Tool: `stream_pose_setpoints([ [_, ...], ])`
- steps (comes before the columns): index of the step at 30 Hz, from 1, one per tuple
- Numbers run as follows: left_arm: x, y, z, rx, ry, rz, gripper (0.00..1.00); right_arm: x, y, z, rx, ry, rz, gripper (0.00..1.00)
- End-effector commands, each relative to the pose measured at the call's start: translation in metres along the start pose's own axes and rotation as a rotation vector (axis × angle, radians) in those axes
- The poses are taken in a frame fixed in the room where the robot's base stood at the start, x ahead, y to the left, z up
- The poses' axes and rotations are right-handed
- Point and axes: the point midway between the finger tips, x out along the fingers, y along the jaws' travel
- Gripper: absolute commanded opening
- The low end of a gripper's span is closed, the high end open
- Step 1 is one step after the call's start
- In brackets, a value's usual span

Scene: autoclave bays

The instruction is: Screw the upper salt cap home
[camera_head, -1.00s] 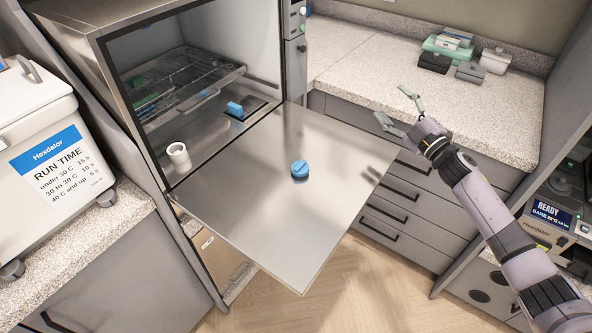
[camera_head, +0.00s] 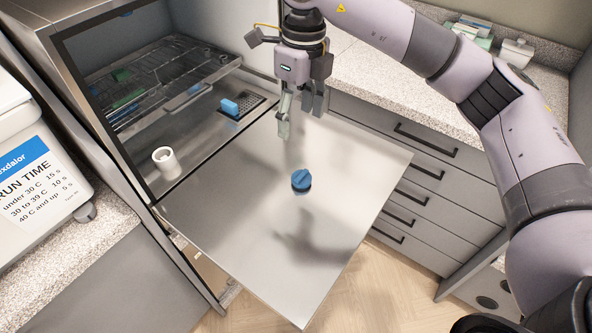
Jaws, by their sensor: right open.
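A round blue cap (camera_head: 301,180) with a ridge across its top lies on the open steel door (camera_head: 230,225). A short white hollow collar (camera_head: 166,162) stands inside the chamber near its front edge, with its open top bare. My right gripper (camera_head: 301,117) points down above the back part of the door, behind the blue cap. Its fingers are apart, empty and clear of the cap. My left gripper is not in view.
A wire rack (camera_head: 165,85) is above the chamber floor. Drawers (camera_head: 425,160) stand right of the door. A white box (camera_head: 45,180) is at left. The door around the cap is clear.

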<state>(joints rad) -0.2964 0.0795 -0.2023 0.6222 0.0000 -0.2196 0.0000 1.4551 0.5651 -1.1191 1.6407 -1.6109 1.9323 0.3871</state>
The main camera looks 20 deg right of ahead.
Motion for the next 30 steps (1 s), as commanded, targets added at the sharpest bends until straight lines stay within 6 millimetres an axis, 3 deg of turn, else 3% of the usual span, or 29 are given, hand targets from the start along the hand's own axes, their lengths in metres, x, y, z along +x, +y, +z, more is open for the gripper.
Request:
stream_pose_setpoints([
  [5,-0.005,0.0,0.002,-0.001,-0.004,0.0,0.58,0.011,-0.007,-0.005,0.004,0.024,-0.049,0.63],
  [18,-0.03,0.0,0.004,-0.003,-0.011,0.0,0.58,0.1,-0.01,-0.006,0.003,0.021,-0.043,0.63],
  [26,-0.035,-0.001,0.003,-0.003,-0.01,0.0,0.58,0.121,-0.011,-0.006,0.003,0.019,-0.043,0.63],
  [30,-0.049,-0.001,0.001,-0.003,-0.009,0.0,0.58,0.137,-0.013,-0.008,0.004,0.023,-0.042,0.63],
])
